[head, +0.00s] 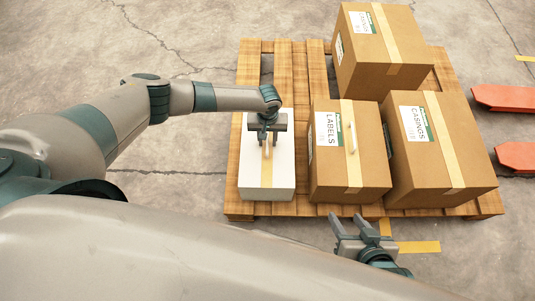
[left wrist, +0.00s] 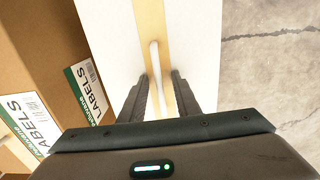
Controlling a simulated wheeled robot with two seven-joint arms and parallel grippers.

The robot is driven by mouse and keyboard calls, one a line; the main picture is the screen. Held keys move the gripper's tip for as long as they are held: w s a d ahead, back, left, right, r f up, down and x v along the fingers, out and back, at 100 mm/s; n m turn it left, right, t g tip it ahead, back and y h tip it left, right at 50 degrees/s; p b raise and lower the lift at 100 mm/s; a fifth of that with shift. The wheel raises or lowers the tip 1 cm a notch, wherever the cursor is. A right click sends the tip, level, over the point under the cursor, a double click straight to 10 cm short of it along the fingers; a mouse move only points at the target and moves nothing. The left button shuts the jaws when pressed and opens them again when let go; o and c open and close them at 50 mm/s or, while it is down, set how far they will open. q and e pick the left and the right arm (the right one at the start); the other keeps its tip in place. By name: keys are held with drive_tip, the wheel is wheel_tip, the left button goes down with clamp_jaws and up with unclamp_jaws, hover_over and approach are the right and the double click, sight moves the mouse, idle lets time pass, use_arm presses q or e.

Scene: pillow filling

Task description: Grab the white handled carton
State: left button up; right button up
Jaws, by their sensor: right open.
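The white carton (head: 282,181) sits upright on the left part of the pallet, with a tan tape strip and a white handle on top. The carton also fills the middle of the left wrist view (left wrist: 116,40). My left gripper (head: 268,142) is above its top, pointing down at the handle. In the left wrist view the white handle (left wrist: 154,58) runs between the two fingers (left wrist: 160,90). Whether the fingers press on it cannot be told. My right gripper (head: 354,226) is open and empty in front of the pallet's near edge.
The wooden pallet (head: 247,72) also holds a brown LABELS carton (head: 333,182) just right of the white one, a CASINGS carton (head: 440,165) and another brown carton (head: 375,73) behind. Red forks (head: 503,97) lie at the right. Floor left of the pallet is clear.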

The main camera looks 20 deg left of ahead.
idle(0.3)
use_arm(q)
clamp_jaws()
idle(1.2)
drive_tip(key=shift+w+r, duration=0.1)
